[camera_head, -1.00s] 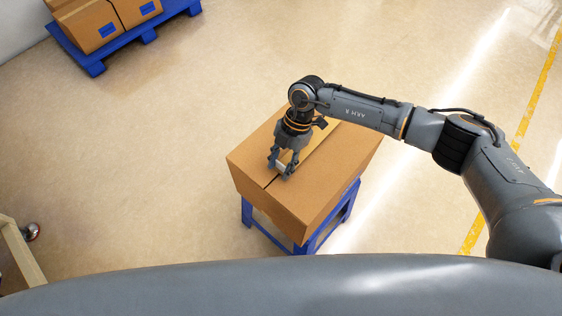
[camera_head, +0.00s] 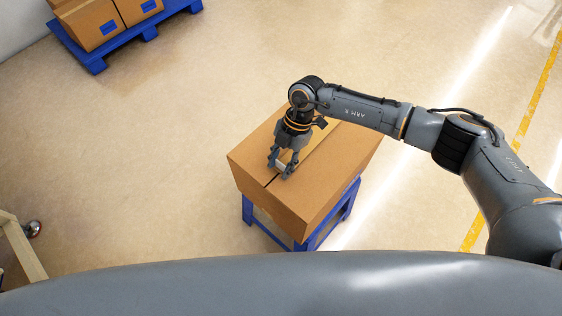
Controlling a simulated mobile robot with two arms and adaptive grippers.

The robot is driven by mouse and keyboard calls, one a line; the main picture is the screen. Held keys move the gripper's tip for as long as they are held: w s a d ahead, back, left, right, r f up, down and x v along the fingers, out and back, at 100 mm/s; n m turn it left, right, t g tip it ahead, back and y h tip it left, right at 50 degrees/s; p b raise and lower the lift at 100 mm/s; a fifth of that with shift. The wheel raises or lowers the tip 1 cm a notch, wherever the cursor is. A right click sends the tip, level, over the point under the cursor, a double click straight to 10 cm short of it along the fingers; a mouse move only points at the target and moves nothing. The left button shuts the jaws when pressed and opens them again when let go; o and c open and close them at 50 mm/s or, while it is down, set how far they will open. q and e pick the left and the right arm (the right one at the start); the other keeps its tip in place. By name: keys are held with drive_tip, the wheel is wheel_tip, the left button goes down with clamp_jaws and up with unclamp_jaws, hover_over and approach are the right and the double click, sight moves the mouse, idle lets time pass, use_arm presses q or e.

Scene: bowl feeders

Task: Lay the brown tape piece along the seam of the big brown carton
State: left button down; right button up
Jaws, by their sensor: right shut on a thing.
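The big brown carton (camera_head: 318,190) stands on a blue stand in the middle of the view, with a dark seam (camera_head: 270,183) showing on its top near the left edge. My right gripper (camera_head: 281,172) points down at the carton's top over the seam. It is shut on the brown tape piece (camera_head: 288,156), which shows as a small tan patch between the fingers. A lighter strip runs along the top behind the gripper; whether it is part of the tape piece I cannot tell. Whether the fingertips touch the carton is also unclear. My left gripper is not in view.
The blue stand (camera_head: 326,229) carries the carton. A blue pallet (camera_head: 95,62) with more cartons (camera_head: 97,24) is at the top left. A wooden frame with a caster (camera_head: 22,245) is at the left edge. The floor between is clear.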

drive_tip(key=shift+f, duration=0.2)
drive_tip(key=o, duration=0.9)
drive_tip(key=v, duration=1.2)
drive_tip(key=shift+a, duration=0.1)
